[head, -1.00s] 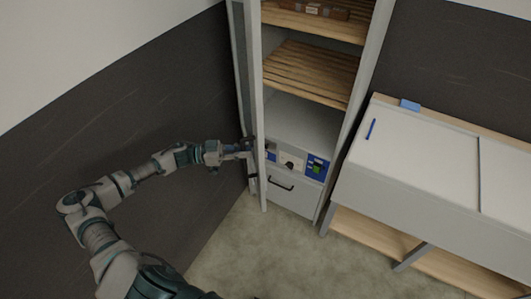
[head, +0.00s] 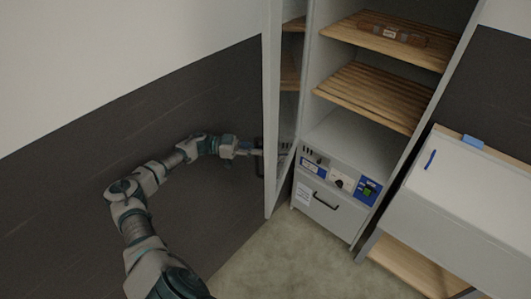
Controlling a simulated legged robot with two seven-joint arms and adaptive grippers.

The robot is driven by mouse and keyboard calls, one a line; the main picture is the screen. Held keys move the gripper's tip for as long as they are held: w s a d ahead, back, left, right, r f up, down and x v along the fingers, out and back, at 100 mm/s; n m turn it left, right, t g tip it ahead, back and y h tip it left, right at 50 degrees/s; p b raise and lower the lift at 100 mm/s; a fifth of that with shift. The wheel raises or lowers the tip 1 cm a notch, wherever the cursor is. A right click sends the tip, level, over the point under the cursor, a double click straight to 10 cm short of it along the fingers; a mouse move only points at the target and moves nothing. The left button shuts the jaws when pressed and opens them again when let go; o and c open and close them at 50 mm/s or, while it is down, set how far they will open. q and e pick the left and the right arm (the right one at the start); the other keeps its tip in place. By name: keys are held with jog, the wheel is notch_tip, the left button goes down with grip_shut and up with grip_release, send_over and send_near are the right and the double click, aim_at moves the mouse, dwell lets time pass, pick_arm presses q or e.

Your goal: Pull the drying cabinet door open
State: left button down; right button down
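The tall grey drying cabinet (head: 345,130) stands at the right of centre with its inside in view. Its door (head: 272,110) is swung open to the left and seen nearly edge-on. My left gripper (head: 258,148) is at the left face of the door, around mid-height of the visible lower part. Its fingertips are at a dark handle-like part there, partly hidden by the door edge. I cannot tell whether the fingers are closed on it. My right gripper is not in view.
Slatted wooden shelves (head: 375,92) and a control panel (head: 341,180) show in the cabinet, above a drawer with a black handle (head: 325,201). A white-topped bench (head: 465,195) stands at the right. A dark wall (head: 150,130) is close on the left. Floor (head: 280,260) in front is clear.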

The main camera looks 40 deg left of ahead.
pick_arm(q)
jog(key=shift+s+a+r, duration=0.1)
jog(key=shift+a, duration=0.35)
jog(key=c, duration=1.2)
grip_release()
jog(key=shift+o, duration=0.3)
jog(key=shift+w+d, duration=0.2)
jog(key=shift+d, duration=0.25)
notch_tip(320, 180, up, 9)
jog(key=shift+a+r, duration=0.1)
jog(key=shift+w+r, duration=0.1)
jog(key=shift+r, duration=0.2)
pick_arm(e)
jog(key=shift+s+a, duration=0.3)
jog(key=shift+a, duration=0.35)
